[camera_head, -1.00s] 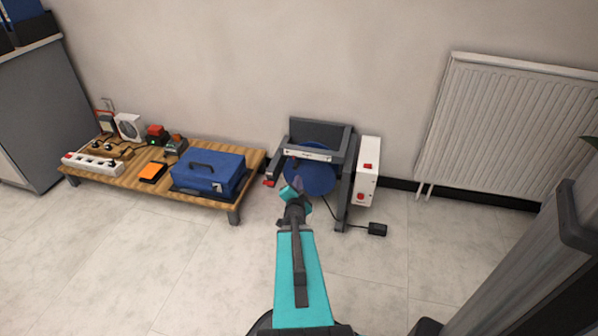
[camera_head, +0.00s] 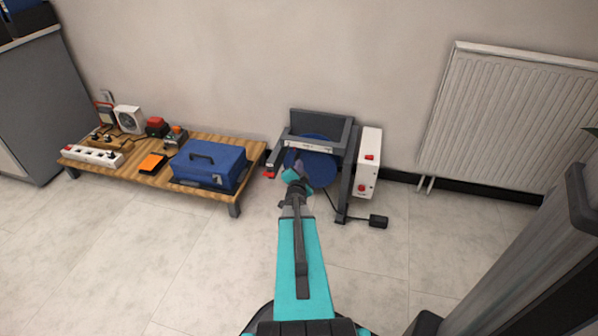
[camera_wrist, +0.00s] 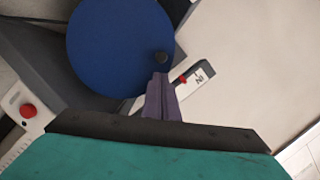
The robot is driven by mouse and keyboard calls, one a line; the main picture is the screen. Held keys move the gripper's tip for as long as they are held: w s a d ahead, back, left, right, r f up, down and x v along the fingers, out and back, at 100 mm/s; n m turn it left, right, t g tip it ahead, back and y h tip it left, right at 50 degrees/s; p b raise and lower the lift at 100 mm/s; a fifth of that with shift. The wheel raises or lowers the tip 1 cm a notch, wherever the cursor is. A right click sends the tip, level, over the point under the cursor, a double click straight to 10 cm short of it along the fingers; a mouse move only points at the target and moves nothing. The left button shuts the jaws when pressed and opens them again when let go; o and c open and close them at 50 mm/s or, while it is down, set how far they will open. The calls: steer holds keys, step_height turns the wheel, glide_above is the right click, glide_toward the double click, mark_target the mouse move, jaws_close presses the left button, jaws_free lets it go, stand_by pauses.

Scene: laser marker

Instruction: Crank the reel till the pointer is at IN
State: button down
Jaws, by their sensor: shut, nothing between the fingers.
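The reel is a blue disc (camera_head: 322,174) in a dark grey frame on the floor by the wall; it fills the upper left of the wrist view (camera_wrist: 115,45). A dark round crank knob (camera_wrist: 161,57) stands near the disc's edge. A white scale strip (camera_head: 310,146) crosses the frame. In the wrist view a small red pointer (camera_wrist: 183,79) sits on the strip, beside a label (camera_wrist: 200,76) that seems to read IN. My gripper (camera_wrist: 160,76) is shut and empty, its purple fingertips just below the knob; contact is unclear. In the head view my gripper (camera_head: 297,166) covers part of the disc.
A white box with red buttons (camera_head: 369,165) stands at the frame's right, with a black cabled block (camera_head: 378,221) on the floor. A low wooden table (camera_head: 140,182) with a blue toolbox (camera_head: 208,165) is at left. A radiator (camera_head: 505,120) is at right.

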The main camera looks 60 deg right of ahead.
steer(key=shift+b+x, duration=0.5)
steer(key=shift+x, duration=1.8)
steer(key=shift+p, duration=0.3)
steer(key=shift+w+a, duration=0.1)
